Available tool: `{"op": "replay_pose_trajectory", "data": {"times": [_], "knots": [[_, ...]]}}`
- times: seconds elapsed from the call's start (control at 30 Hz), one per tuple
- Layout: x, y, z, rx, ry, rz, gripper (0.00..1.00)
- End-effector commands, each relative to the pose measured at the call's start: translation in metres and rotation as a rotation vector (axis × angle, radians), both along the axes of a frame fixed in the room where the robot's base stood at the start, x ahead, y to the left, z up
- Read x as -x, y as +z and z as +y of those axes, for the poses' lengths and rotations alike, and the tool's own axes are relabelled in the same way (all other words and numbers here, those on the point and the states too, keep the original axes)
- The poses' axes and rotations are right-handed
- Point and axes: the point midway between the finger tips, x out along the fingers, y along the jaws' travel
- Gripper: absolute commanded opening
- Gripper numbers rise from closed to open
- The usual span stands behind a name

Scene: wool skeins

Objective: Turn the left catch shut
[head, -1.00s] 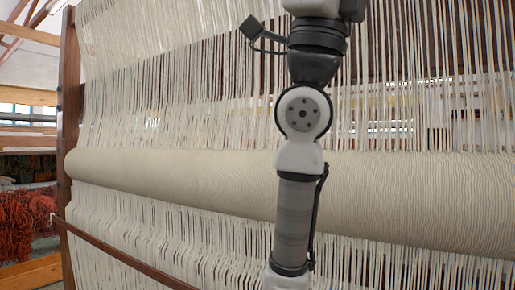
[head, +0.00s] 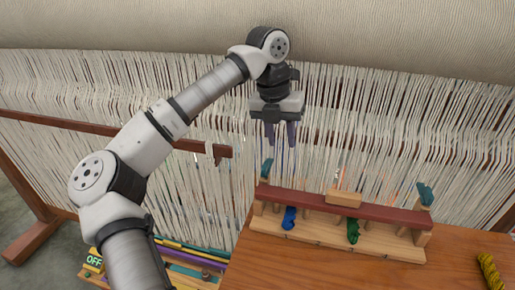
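The left catch (head: 266,168) is a small teal tab standing up at the left end of a dark red bar (head: 310,206). A similar right catch (head: 425,194) stands up at the bar's other end. The bar lies across the posts of a wooden rack (head: 340,240), with a wooden block (head: 344,198) on its middle. My gripper (head: 281,143) points down above and slightly right of the left catch in the picture. Its two purplish fingers are apart, with nothing seen between them. I cannot tell its exact height over the catch.
A blue skein (head: 290,217) and a green skein (head: 353,232) hang in the rack. A yellow skein (head: 491,272) lies on the wooden table (head: 300,272) at right. Loom threads (head: 370,120) hang behind.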

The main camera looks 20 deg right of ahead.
Motion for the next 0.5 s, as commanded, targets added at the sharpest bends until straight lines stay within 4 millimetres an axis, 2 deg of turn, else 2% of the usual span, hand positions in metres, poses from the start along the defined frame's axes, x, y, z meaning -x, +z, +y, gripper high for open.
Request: {"op": "replay_pose_trajectory", "data": {"times": [0.1, 0.17, 0.27, 0.5], "knots": [[-0.014, -0.008, 0.022, -0.14, 0.071, -0.019, 0.33], [-0.017, -0.011, 0.027, -0.169, 0.085, -0.021, 0.33], [-0.018, -0.02, 0.029, -0.179, 0.09, -0.022, 0.33], [-0.017, -0.057, 0.028, -0.174, 0.086, -0.02, 0.33]]}}
